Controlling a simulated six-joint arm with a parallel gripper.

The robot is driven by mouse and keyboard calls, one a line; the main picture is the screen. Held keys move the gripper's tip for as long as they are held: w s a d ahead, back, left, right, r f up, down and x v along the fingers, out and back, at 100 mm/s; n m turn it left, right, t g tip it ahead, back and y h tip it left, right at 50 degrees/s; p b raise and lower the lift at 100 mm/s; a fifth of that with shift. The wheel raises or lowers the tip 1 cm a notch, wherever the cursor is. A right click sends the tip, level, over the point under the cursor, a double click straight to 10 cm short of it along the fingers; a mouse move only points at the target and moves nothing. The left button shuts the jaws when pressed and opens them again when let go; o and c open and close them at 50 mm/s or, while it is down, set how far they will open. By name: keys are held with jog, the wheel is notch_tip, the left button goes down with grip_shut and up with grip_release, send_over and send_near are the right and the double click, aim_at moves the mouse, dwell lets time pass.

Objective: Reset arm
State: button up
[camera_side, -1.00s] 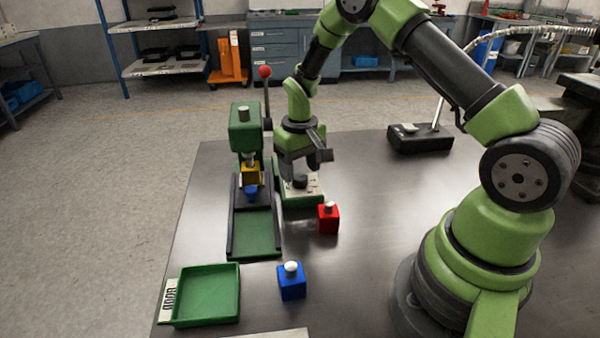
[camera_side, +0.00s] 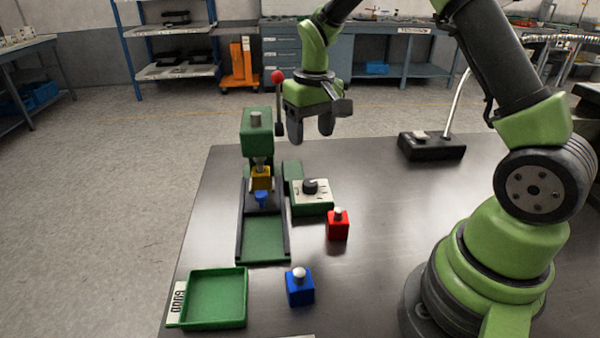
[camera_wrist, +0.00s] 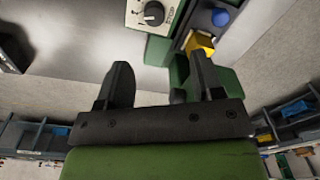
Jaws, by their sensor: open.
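My gripper (camera_side: 311,134) is open and empty, raised above the far part of the table, behind and above the dial box. Its two fingers point down. In the wrist view my gripper (camera_wrist: 160,85) shows both dark fingers apart with nothing between them. The green press (camera_side: 257,130) with a red-knobbed lever (camera_side: 279,78) stands to the left of my gripper. The dial box (camera_side: 312,198) with a black knob is right of the press.
A red block (camera_side: 338,229) and a blue block (camera_side: 299,290) with light tops stand on the metal table (camera_side: 385,215). A green tray (camera_side: 217,297) lies at the front left. A black lamp base (camera_side: 432,146) stands at the back right. The table's middle right is bare.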

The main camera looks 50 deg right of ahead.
jog(key=s+a+r+t+y, duration=0.1)
jog(key=s+a+r+t, duration=0.55)
jog(key=s+r, duration=0.7)
jog(key=s+a+r+y, duration=0.1)
jog(key=s+a, duration=0.3)
jog(key=s, duration=0.2)
jog(key=shift+s+r, duration=0.15)
